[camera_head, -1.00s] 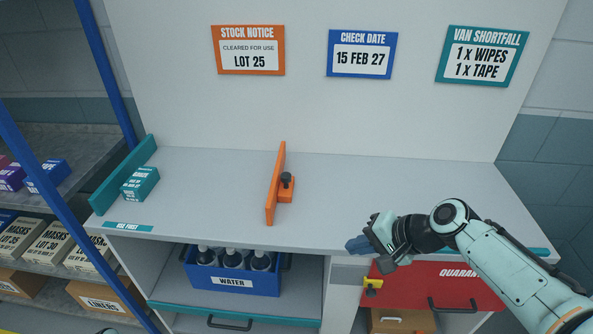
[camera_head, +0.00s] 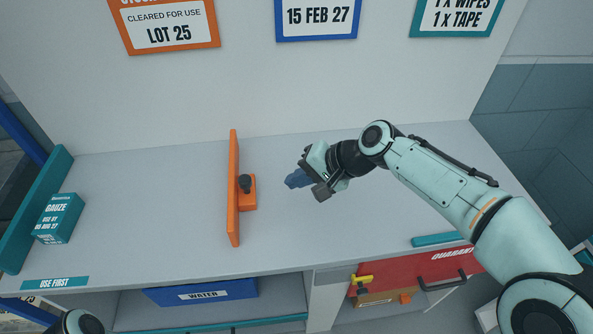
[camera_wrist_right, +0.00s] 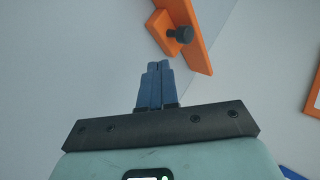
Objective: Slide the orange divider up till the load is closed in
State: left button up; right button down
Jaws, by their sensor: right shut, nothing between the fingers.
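The orange divider (camera_head: 233,188) stands upright across the grey worktop, with a dark knob (camera_head: 245,183) on its foot at the right side. The load is a teal gauze box (camera_head: 58,219) at the worktop's left end, beside a teal end wall (camera_head: 35,208); a wide gap lies between box and divider. My right gripper (camera_head: 292,182) is shut and empty, to the right of the knob and apart from it. In the right wrist view the shut blue fingers (camera_wrist_right: 156,85) point towards the divider (camera_wrist_right: 186,32) and its knob (camera_wrist_right: 184,34). My left fingers are out of view.
A "USE FIRST" label (camera_head: 55,283) marks the front left edge. The worktop (camera_head: 160,200) between gauze box and divider is clear. A back panel with signs rises behind. Below are a blue water crate (camera_head: 202,292) and a red quarantine drawer (camera_head: 420,272).

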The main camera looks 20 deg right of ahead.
aim_at(242, 180)
jog(key=x, duration=0.6)
jog(key=shift+f, duration=0.1)
pick_arm(q)
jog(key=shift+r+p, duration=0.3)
jog(key=shift+p, duration=0.05)
pick_arm(e)
jog(key=shift+w+a+f, duration=0.1)
jog(key=shift+w+a, duration=1.3)
jog(key=shift+a, duration=0.25)
